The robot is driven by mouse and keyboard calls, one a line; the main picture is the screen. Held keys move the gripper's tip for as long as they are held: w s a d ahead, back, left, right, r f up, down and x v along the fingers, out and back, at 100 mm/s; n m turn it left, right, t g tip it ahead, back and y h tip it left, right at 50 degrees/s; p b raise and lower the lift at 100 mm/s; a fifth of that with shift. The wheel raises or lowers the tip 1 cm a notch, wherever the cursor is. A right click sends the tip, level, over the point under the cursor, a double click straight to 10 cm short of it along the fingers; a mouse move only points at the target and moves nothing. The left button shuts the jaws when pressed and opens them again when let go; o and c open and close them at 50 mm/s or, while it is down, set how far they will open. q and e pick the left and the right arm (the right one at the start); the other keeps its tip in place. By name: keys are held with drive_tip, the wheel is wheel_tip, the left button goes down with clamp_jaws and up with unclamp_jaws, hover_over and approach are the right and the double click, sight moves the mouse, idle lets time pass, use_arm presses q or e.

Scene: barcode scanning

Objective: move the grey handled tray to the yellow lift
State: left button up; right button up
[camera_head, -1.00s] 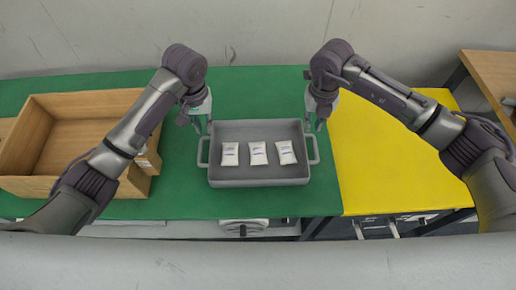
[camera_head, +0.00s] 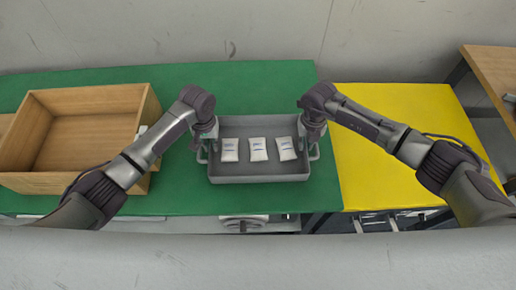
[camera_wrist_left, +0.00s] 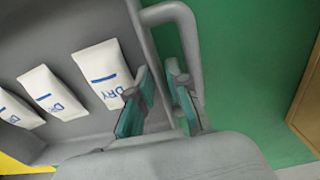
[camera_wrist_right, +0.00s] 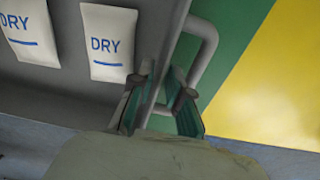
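The grey handled tray (camera_head: 259,179) sits on the green table with three white packets (camera_head: 258,149) inside. Its rim and handle loop (camera_wrist_left: 190,45) show in the left wrist view, and the other handle (camera_wrist_right: 208,50) in the right wrist view. My left gripper (camera_head: 206,146) is at the tray's left side, open, its fingers on either side of the rim near the handle. My right gripper (camera_head: 312,142) is at the right side, open, its fingers likewise straddling the rim. Finger contact is unclear. The yellow lift (camera_head: 365,180) adjoins the green table on the right.
A wooden box (camera_head: 85,98) stands on the green table (camera_head: 255,82) at the left. A wooden table (camera_head: 492,72) is at the far right. The yellow lift's top is clear beneath my right arm.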

use_arm(q)
drive_tip(key=shift+f, duration=0.45)
use_arm(e)
drive_tip(key=shift+f, duration=0.45)
use_arm(q)
clamp_jaws()
use_arm(e)
clamp_jaws()
use_arm(q)
drive_tip(key=shift+r, duration=0.1)
use_arm(e)
drive_tip(key=shift+r, duration=0.1)
